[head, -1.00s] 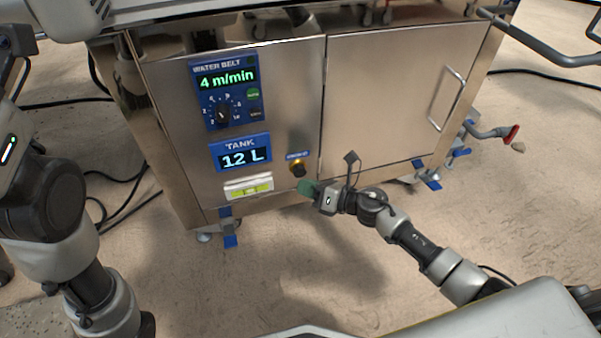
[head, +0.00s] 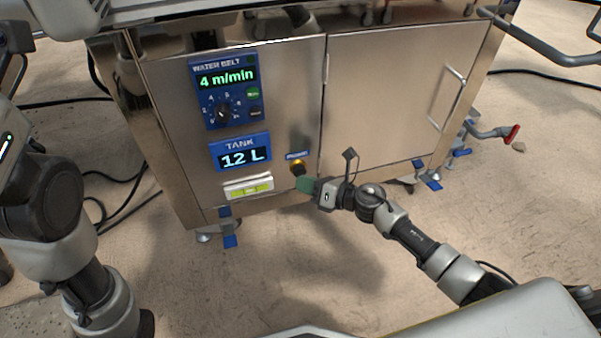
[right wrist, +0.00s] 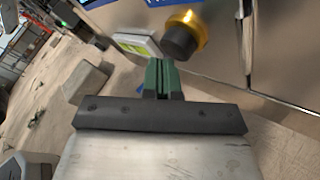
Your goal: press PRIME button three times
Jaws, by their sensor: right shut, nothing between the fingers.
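The PRIME button (head: 298,168) is a dark round cap in a yellow, lit ring, below a small blue label (head: 297,155) on the steel cabinet front. In the right wrist view the button (right wrist: 183,38) is just beyond and slightly right of the fingertips. My right gripper (head: 304,185) is shut with nothing between its green fingers. It is just below and right of the button in the head view. Its fingertips (right wrist: 162,64) appear apart from the cap in the wrist view. My left arm shows at the left edge, but its gripper is out of view.
The cabinet (head: 385,90) carries a WATER BELT panel (head: 240,112) reading 4 m/min, a TANK display (head: 240,152) reading 12 L and a level gauge (head: 249,187). A door handle (head: 449,98) is at right. Open floor lies in front.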

